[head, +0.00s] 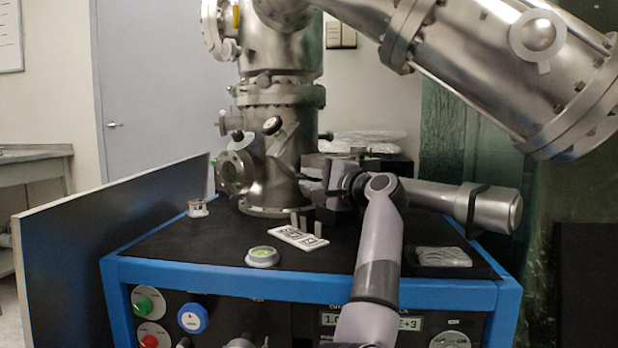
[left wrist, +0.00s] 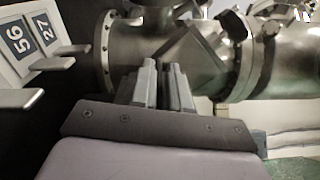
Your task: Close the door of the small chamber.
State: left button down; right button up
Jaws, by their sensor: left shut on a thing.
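The small chamber (head: 272,172) is the metal body low on the steel column, with a round glass port (head: 234,172) on its left side. It lies sideways in the left wrist view (left wrist: 205,60). My left gripper (head: 314,190) is at the chamber's right side. In the left wrist view its two fingers (left wrist: 164,75) are close together and point at the chamber body. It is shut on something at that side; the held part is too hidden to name. I cannot make out the door's angle. My right gripper is not in view.
A dark panel (head: 110,240) stands at the left.

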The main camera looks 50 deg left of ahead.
pick_arm(q)
jog(key=shift+w+d+f, duration=0.1)
jog(key=shift+w+f, duration=0.05)
jog(key=shift+f, duration=0.35)
jog(key=c, duration=1.2)
grip_release()
jog(key=shift+r, duration=0.1)
jog(key=shift+r, duration=0.1)
jog(key=shift+d, duration=0.2)
jog(key=d+p, duration=0.1)
jog(key=d, duration=0.5)
jog(key=shift+d, duration=0.35)
